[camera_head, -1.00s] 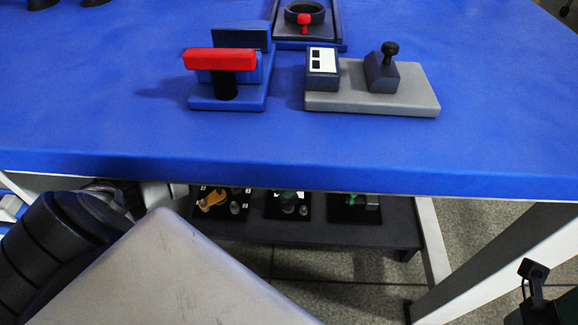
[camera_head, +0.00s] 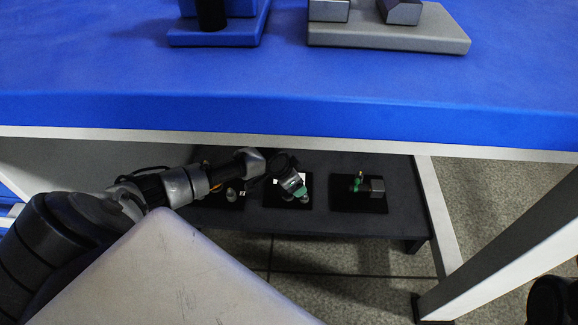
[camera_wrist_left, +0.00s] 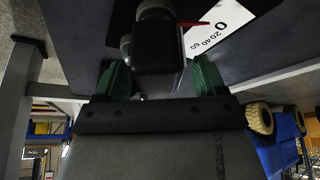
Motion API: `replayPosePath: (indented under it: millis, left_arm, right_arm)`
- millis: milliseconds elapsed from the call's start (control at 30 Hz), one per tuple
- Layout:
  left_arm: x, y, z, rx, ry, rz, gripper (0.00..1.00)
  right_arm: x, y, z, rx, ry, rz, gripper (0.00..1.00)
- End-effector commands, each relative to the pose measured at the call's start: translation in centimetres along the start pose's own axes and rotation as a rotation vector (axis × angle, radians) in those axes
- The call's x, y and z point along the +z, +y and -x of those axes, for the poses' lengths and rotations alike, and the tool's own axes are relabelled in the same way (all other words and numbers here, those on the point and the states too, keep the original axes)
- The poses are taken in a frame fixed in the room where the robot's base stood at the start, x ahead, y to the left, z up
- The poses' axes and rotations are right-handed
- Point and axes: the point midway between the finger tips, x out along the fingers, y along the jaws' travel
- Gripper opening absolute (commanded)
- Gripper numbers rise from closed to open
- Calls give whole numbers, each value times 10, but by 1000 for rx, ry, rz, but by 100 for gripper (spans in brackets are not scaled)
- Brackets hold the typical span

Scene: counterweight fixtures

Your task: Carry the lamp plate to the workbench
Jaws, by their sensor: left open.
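Several small black plates stand on the dark shelf under the blue table. The middle plate (camera_head: 270,199) carries a white scale card and grey parts, partly hidden by my gripper. The right plate (camera_head: 345,205) carries a green part and a grey block. The left plate is mostly behind my left arm. I cannot tell for sure which is the lamp plate. My left gripper (camera_head: 299,190) is over the middle plate. In the left wrist view its green fingers (camera_wrist_left: 160,80) are open, apart on either side of a dark block (camera_wrist_left: 158,50). Whether they touch it is unclear.
The blue tabletop (camera_head: 290,75) overhangs the shelf (camera_head: 395,222). A blue fixture (camera_head: 240,34) and a grey-based one (camera_head: 430,35) stand on top. A white table leg (camera_head: 500,245) is at the right. A dark object (camera_head: 553,302) at the lower right is unclear.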

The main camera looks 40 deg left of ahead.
Motion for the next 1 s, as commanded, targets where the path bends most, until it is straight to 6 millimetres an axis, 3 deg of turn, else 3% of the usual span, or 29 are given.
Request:
replayPosePath:
  millis: [267, 700, 1000]
  left_arm:
    - [0, 0, -1, 0, 0, -1, 68]
    - [0, 0, -1, 0, -1, 0, 1]
    - [0, 0, -1, 0, -1, 1, 0]
  right_arm:
    - [0, 0, -1, -1, 2, 0, 43]
    - [0, 0, -1, -1, 1, 0, 43]
    - [0, 0, -1, -1, 1, 0, 43]
